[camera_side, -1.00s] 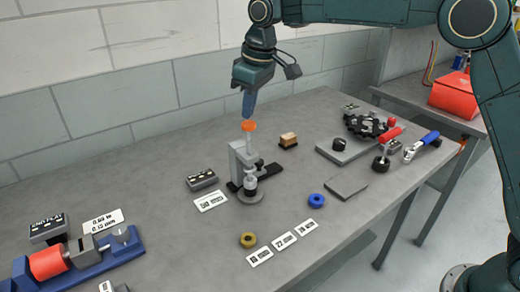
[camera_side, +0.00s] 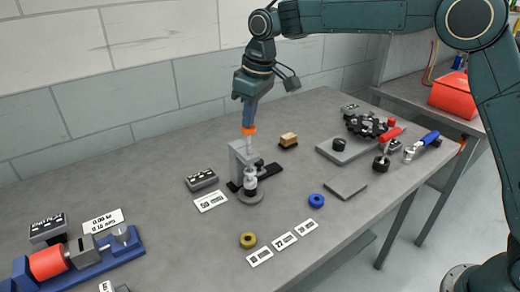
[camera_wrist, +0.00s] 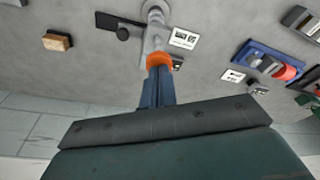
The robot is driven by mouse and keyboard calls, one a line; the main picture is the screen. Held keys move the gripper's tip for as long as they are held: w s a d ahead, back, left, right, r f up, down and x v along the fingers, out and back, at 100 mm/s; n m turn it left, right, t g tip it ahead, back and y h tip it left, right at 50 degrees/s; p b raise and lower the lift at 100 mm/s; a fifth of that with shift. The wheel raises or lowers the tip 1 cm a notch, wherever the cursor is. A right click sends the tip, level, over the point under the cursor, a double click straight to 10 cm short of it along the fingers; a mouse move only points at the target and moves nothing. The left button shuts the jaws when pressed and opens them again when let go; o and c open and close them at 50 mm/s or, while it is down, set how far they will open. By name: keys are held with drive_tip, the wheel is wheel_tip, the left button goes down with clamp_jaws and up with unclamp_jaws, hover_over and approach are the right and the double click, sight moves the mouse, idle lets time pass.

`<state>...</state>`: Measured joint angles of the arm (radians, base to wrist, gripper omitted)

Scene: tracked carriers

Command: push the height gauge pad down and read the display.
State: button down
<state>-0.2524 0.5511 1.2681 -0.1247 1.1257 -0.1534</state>
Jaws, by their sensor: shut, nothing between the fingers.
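The height gauge (camera_side: 240,158) is a grey stand on the bench, with a pale rod topped by an orange pad (camera_side: 249,131). My gripper (camera_side: 249,124) is shut and empty, pointing down with its blue fingertips at the pad, apparently touching it. In the wrist view the orange pad (camera_wrist: 159,60) sits right at the tips of my gripper (camera_wrist: 158,70). A white display card (camera_side: 211,201) lies beside the gauge; its figures look like a number in mm but are too small to read surely. It also shows in the wrist view (camera_wrist: 184,38).
A small dark box (camera_side: 201,180) stands behind the card. A brown block (camera_side: 288,140) is right of the gauge. Blue (camera_side: 317,200) and yellow (camera_side: 248,240) rings and more cards lie in front. A blue vise-like fixture (camera_side: 105,258) is at left.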

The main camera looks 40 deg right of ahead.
drive_tip(key=shift+f, duration=1.25)
idle(2.1)
drive_tip(key=shift+r, duration=0.1)
drive_tip(key=shift+r, duration=3.3)
